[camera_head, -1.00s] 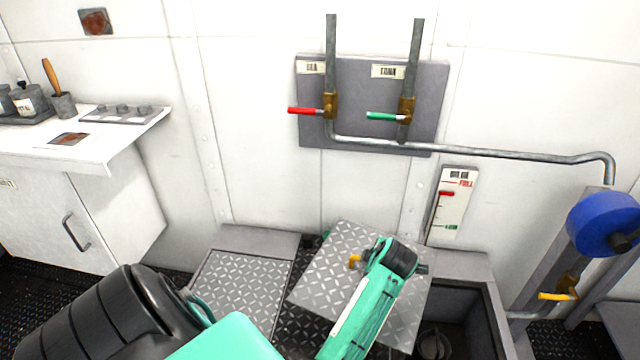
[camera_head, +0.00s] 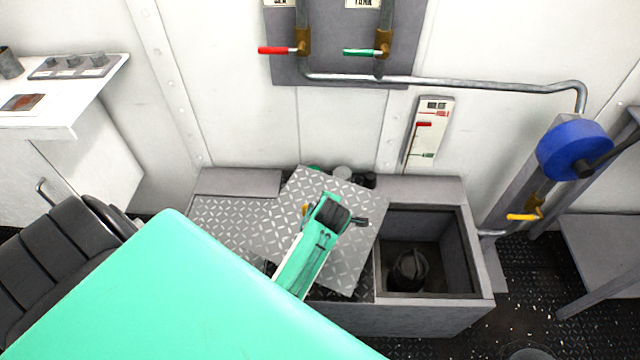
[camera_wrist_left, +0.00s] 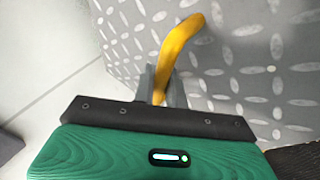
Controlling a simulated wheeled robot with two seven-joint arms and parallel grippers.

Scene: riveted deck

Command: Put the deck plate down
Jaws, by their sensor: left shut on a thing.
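The deck plate (camera_head: 288,213) is a grey diamond-tread sheet, turned askew above the middle of the low grey box. It partly covers the fixed tread panel at the left. My left gripper (camera_head: 328,214) lies over the plate and is shut on its yellow handle; the handle (camera_wrist_left: 180,42) shows between the fingers in the left wrist view, with the plate (camera_wrist_left: 235,60) behind it. Whether the plate touches the box underneath cannot be told. My right gripper is not in view.
The box has an open well (camera_head: 450,285) at the right with a dark round fitting (camera_head: 408,270) inside. The tread panel (camera_head: 215,215) lies left. A blue wheel (camera_head: 573,150) and yellow lever (camera_head: 524,216) stand right. Pipes with red and green levers cross the wall. A white counter (camera_head: 60,95) is left.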

